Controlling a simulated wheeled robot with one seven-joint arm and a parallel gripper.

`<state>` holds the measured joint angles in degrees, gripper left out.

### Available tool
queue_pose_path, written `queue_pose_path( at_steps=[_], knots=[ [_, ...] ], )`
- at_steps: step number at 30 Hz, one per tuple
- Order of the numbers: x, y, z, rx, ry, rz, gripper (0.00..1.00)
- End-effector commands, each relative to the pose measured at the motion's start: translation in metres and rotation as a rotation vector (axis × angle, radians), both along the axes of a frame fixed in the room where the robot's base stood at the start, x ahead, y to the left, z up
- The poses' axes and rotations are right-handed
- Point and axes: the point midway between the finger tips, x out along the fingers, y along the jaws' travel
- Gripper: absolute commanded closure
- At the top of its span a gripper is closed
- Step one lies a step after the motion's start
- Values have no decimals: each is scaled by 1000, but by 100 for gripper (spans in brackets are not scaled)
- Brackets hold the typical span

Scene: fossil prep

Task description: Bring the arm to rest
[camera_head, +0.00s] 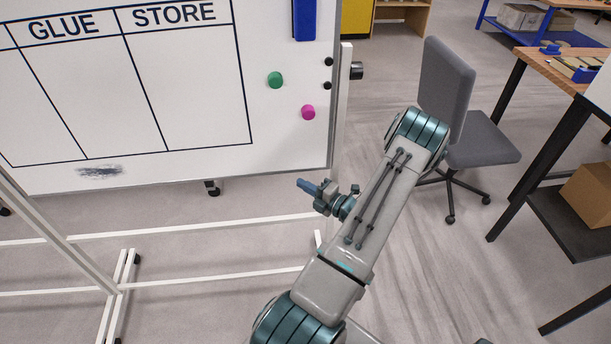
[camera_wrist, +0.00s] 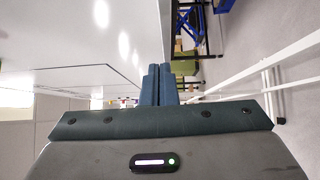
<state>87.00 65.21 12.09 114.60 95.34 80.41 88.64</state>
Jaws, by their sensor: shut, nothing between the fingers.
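My gripper (camera_head: 309,187) is in the middle of the head view, at the end of my folded arm. It points left, in front of the lower right part of the whiteboard's frame and above the floor. In the wrist view its two blue fingers (camera_wrist: 158,88) are together with nothing between them. No object is held.
A whiteboard (camera_head: 190,110) with GLUE and STORE columns stands at the left on a white wheeled frame (camera_head: 200,230). A green magnet (camera_head: 275,80) and a pink magnet (camera_head: 308,112) are on it. A grey chair (camera_head: 480,145) and a workbench (camera_head: 560,70) stand right. Open floor lies between.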

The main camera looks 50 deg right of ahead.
Motion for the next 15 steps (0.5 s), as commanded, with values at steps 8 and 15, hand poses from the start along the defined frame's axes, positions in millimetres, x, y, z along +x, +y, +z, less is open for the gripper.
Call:
queue_pose_path(
  at_steps=[8,15],
  knots=[
    [-66,-6,-5,-4,5,-6,100],
    [-90,-5,-4,-1,4,-3,100]
  ],
)
